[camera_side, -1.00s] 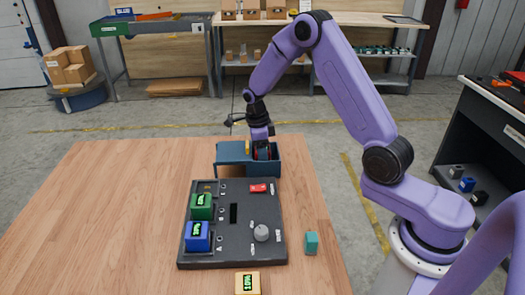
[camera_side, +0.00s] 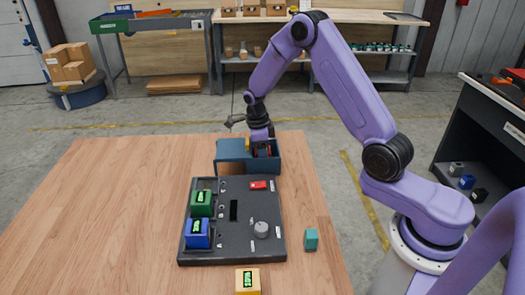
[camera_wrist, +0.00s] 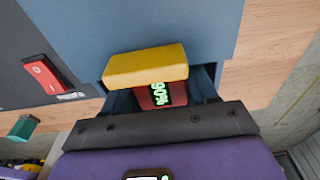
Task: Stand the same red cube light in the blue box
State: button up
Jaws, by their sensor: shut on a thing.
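The blue box (camera_side: 232,152) stands at the far edge of the wooden table, its right part open. My gripper (camera_side: 262,147) points down into that right part, shut on the red cube light (camera_wrist: 154,97). In the wrist view the cube shows a green "90%" readout between the fingers. The cube is low between the box walls; whether it touches the floor of the box is hidden.
A black panel (camera_side: 250,216) in front of the box holds a green cube (camera_side: 201,204), a blue cube (camera_side: 197,234), a red switch (camera_side: 258,185) and a grey knob (camera_side: 261,228). The table's left is clear.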

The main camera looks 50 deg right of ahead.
jog(key=shift+f, duration=0.2)
jog(key=o, duration=1.3)
jog(key=shift+c, duration=0.9)
jog(key=shift+o, duration=0.2)
jog(key=shift+r, duration=0.15)
